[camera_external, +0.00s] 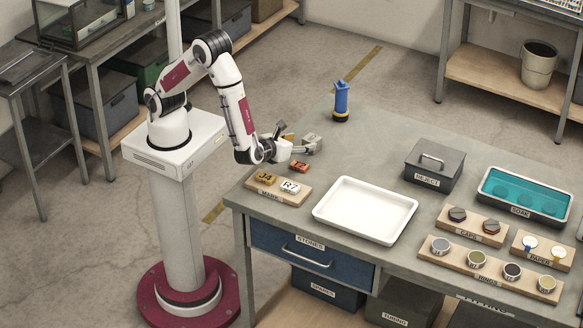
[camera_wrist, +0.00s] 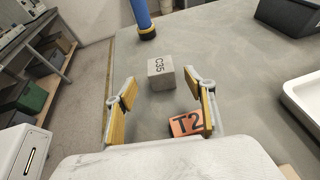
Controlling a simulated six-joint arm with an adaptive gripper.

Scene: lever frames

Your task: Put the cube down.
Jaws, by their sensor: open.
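A grey cube marked C35 (camera_wrist: 160,74) sits on the grey table top in the wrist view, just beyond the gap between my fingertips. My gripper (camera_wrist: 160,96) is open, with yellow-padded fingers spread on either side and nothing between them. In the external view my gripper (camera_external: 300,144) is low over the table's left part. The cube (camera_external: 312,139) shows there as a small grey block, partly mixed up with the fingers. An orange block marked T2 (camera_wrist: 188,123) lies close by the right finger; it also shows in the external view (camera_external: 300,166).
A blue cylinder (camera_external: 341,100) stands behind the cube. A wooden board (camera_external: 277,191) with two marked blocks lies in front, and a white tray (camera_external: 365,235) to the right. A dark lidded REJECT box (camera_external: 434,167) stands farther right. Bare table lies between cylinder and box.

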